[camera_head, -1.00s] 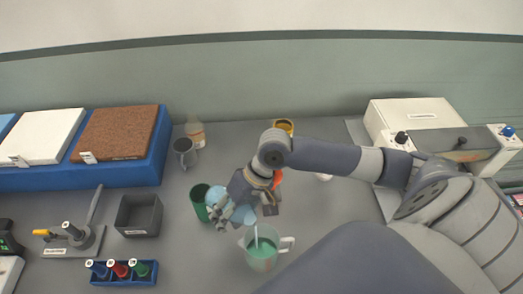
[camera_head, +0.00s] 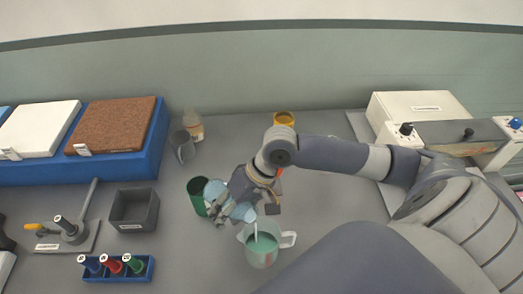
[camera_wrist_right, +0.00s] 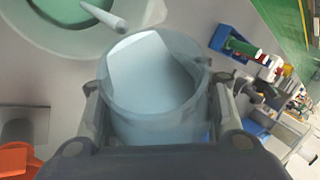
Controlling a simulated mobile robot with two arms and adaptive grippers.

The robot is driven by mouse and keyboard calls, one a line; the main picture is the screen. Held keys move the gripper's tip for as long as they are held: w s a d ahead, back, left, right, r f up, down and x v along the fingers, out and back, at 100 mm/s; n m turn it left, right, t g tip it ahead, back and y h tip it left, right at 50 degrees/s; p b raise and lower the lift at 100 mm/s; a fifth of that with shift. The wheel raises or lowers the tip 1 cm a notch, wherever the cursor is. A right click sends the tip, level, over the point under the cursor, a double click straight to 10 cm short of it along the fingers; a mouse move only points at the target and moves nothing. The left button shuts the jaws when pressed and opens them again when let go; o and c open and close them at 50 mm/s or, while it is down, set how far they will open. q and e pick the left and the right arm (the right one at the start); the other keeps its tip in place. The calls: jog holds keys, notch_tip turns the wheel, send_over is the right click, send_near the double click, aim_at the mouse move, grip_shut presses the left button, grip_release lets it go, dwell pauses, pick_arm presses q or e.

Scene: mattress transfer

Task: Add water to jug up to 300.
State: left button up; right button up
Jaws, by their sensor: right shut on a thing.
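The clear jug (camera_head: 262,257) stands on the table in front of me, with green liquid and a pale stick in it. I cannot read its marks. My right gripper (camera_head: 232,207) is shut on a pale blue translucent cup (camera_wrist_right: 150,115), just behind and left of the jug. In the wrist view the cup sits between both fingers (camera_wrist_right: 155,105), and pale liquid seems to be inside. The jug's rim and green liquid show beyond it at the top left (camera_wrist_right: 75,45). In the head view the fingers hide much of the cup. My left gripper is not in view.
A green cup (camera_head: 194,197) stands close left of my gripper. A grey mug (camera_head: 183,147), a bottle (camera_head: 194,124) and a yellow cup (camera_head: 284,119) are behind. A grey bin (camera_head: 135,207) and a blue rack (camera_head: 118,268) stand left.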

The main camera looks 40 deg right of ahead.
jog(key=shift+s+r+t+p, duration=0.15)
jog(key=shift+r+t+p, duration=0.25)
jog(key=shift+r, duration=0.35)
dwell(0.7)
jog(key=shift+f, duration=0.1)
